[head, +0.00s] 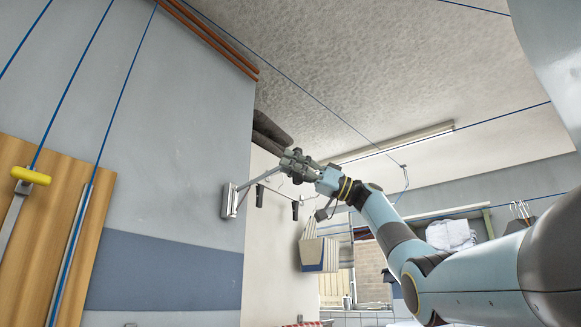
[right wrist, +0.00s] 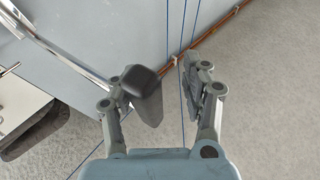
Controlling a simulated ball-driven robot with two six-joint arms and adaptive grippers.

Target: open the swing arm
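The swing arm (head: 259,178) is a thin metal bar. It reaches out from a pale bracket (head: 230,201) on the edge of the blue-grey wall, up to my right gripper (head: 291,163). In the right wrist view, the shiny bar (right wrist: 62,58) ends in a dark grey grip (right wrist: 146,98). That grip lies between the fingers of my right gripper (right wrist: 160,88), close to the left finger, with a clear gap to the right finger. Whether the left finger touches it I cannot tell. My left gripper is not in view.
A wooden board (head: 98,218) with a yellow-handled item (head: 31,176) is at the left. Copper pipes (head: 212,38) and blue lines run along the wall and ceiling. Black clips (head: 260,195) and a striped cloth or bag (head: 318,254) hang beyond the gripper.

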